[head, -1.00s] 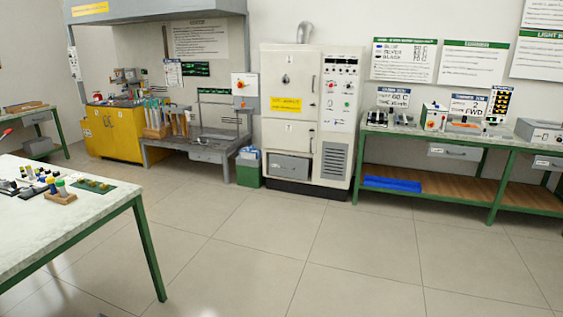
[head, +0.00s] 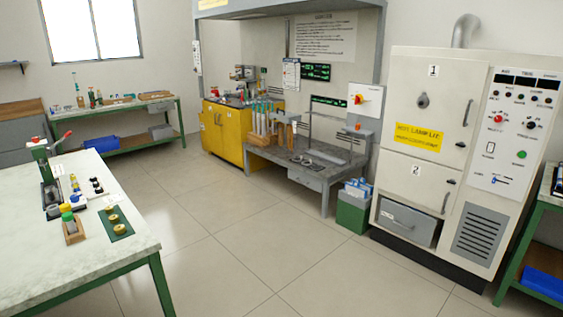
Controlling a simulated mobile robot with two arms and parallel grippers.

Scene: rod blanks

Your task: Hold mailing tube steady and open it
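I cannot make out a mailing tube for certain in the head view. Several upright light-coloured tubes or rods (head: 262,118) stand in a wooden rack on the grey bench (head: 312,178) under the hood; they are too small to tell what they are. Neither of my grippers is in view.
A pale-topped table (head: 70,272) with green legs stands at the front left, holding a press (head: 42,170) and a green mat (head: 117,222). A yellow cabinet (head: 222,142), a green bin (head: 353,210) and a white oven cabinet (head: 425,112) line the back. The tiled floor (head: 225,235) between is clear.

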